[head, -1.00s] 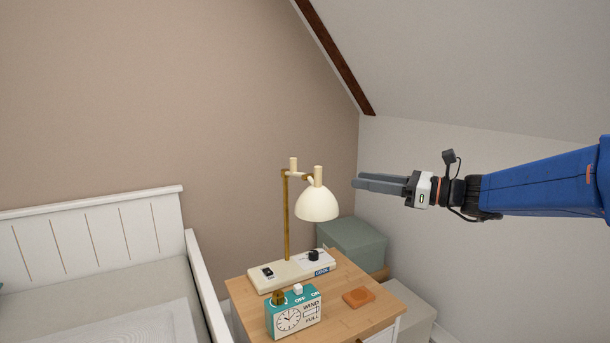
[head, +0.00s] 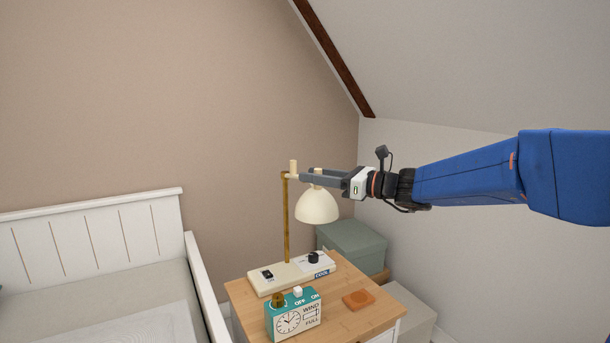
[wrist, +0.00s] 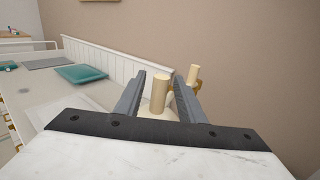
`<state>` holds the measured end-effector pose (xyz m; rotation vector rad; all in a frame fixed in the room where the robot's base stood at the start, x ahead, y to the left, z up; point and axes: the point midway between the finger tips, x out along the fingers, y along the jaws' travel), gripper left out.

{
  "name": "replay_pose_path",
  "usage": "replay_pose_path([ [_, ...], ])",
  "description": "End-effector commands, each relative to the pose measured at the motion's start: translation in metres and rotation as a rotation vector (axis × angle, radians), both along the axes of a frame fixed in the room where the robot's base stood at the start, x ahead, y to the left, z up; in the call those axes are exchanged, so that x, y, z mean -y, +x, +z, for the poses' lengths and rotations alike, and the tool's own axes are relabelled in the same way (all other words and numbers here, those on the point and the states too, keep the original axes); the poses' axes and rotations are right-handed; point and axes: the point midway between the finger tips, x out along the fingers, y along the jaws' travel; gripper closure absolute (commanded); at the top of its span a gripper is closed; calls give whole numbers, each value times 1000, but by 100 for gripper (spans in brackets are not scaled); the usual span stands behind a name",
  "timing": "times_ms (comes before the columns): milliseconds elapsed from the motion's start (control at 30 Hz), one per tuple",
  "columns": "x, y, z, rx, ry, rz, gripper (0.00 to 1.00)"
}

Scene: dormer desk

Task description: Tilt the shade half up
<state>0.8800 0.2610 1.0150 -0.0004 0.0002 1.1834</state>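The lamp shade (head: 317,207) is a cream dome on a brass post (head: 286,220), with its opening facing down. A cream upright knob (head: 318,171) rises from the top of the shade. A second cream peg (head: 294,166) tops the post. My gripper (head: 303,177) is level at the shade's knob, in front of it in the head view. In the wrist view my gripper (wrist: 159,88) is open, and the shade's knob (wrist: 159,96) stands between the two fingers with gaps beside it. The post's peg (wrist: 193,75) lies beyond the right finger. The shade is mostly hidden there.
The lamp base (head: 300,277) with switch and dial stands on a wooden nightstand (head: 350,320). A teal clock (head: 294,315) and an orange coaster (head: 358,299) are on it too. A white bed (head: 90,235) is left; green-grey boxes (head: 352,246) stand behind.

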Motion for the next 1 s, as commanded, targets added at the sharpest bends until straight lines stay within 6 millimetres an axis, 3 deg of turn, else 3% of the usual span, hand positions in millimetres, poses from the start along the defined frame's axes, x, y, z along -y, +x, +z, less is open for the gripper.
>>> replay_pose_path([
  [233,-25,10,0,-1,0,1,64],
  [633,-29,12,0,0,0,-1,64],
  [800,-29,12,0,0,0,0,100],
  [1000,-29,12,0,-3,-2,0,100],
])
